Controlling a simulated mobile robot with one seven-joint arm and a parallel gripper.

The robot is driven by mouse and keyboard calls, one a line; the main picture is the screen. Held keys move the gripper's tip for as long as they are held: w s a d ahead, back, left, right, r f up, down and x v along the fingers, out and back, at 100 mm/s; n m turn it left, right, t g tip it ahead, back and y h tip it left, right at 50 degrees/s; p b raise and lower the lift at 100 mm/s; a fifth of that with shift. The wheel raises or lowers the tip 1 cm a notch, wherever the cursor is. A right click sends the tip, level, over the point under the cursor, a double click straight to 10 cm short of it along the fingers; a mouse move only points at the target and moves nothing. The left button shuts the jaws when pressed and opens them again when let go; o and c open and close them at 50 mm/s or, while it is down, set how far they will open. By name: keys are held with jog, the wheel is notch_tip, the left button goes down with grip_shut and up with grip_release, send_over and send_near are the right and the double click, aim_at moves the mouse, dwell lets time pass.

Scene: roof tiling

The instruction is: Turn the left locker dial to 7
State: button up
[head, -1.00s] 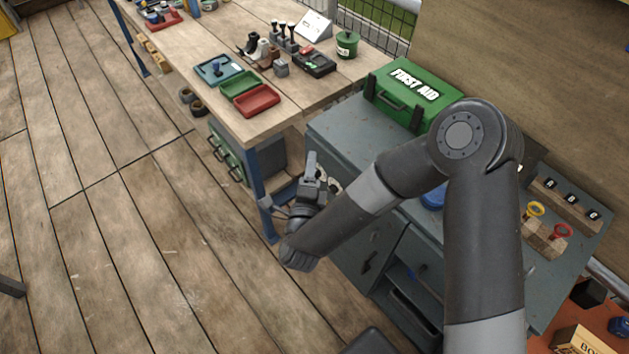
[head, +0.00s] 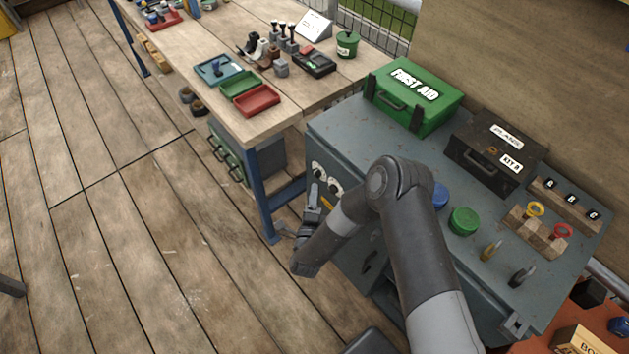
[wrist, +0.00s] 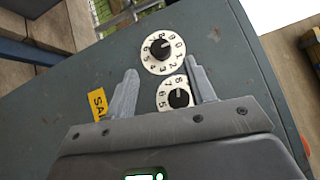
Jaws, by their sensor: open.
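Two white number dials with black knobs are on the grey locker's door. In the head view the left dial (head: 317,169) is partly visible, with the right dial (head: 333,188) beside it. In the wrist view the upper dial (wrist: 150,61) appears to be the left one, and the lower dial (wrist: 163,101) the right one. I cannot read the left knob's setting reliably. My gripper (head: 314,190) is open and empty in front of the door. In the wrist view its fingers (wrist: 162,70) point toward the dials, with the lower dial between them in the picture; contact is not visible.
A yellow label (wrist: 97,101) is on the door near the dials. The workbench (head: 240,125) and its blue leg stand left of the locker. A green first aid box (head: 415,95) and a dark box (head: 480,160) stand on top. The floor in front is clear.

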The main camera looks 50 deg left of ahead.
aim_at(315, 176)
jog(key=x, duration=0.5)
jog(key=shift+w+a, duration=0.25)
jog(key=shift+w, duration=0.05)
jog(key=shift+r, duration=0.1)
jog(key=shift+c, duration=0.3)
jog(key=c, duration=0.9)
